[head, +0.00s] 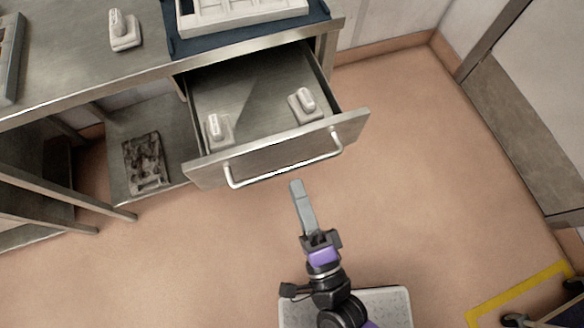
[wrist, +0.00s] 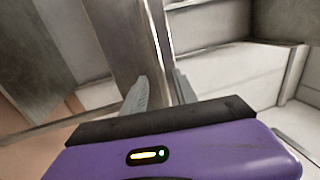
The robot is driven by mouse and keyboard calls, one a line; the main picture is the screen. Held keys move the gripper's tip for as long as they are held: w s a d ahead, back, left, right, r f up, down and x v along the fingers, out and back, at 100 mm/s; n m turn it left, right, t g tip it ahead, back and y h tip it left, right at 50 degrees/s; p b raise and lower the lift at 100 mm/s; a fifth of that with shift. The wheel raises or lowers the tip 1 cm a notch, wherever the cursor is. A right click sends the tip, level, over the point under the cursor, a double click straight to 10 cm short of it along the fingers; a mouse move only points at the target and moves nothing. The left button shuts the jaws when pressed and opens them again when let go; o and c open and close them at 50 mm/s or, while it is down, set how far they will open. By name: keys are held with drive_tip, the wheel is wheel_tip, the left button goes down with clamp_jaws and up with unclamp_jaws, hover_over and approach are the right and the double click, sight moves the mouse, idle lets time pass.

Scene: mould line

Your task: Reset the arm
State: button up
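My gripper (head: 296,186) is in front of the open drawer (head: 245,92), just below its handle in the head view. In that view its fingers overlap and look like one. In the wrist view my gripper (wrist: 161,80) shows two fingers with a gap between them and nothing held in the gap. From the head view I cannot tell how far it is from the drawer handle (head: 285,176).
Two white moulded pieces on grey bases, a left one (head: 215,130) and a right one (head: 305,104), sit in the drawer. Another piece (head: 122,30) and a blue mat (head: 250,38) with a white tray (head: 240,12) are on the bench.

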drive_tip(key=shift+v, duration=1.15)
drive_tip(key=s+d+r+n+g+h+p, duration=0.1)
drive_tip(key=s+d+r+n+g+h, duration=0.1)
drive_tip(key=s+d+r+n, duration=0.2)
drive_tip(key=s+d+r+n+g+h+p, duration=0.1)
drive_tip(key=s+d+r+n, duration=0.4)
drive_tip(key=d, duration=0.8)
drive_tip(key=s+n+g+h, duration=0.1)
drive_tip(key=s+n+h, duration=0.1)
drive_tip(key=n, duration=0.3)
drive_tip(key=shift+s+r+n+g+h+p, duration=0.2)
drive_tip(key=shift+s+n+g+h+p, duration=0.15)
drive_tip(key=shift+s, duration=0.3)
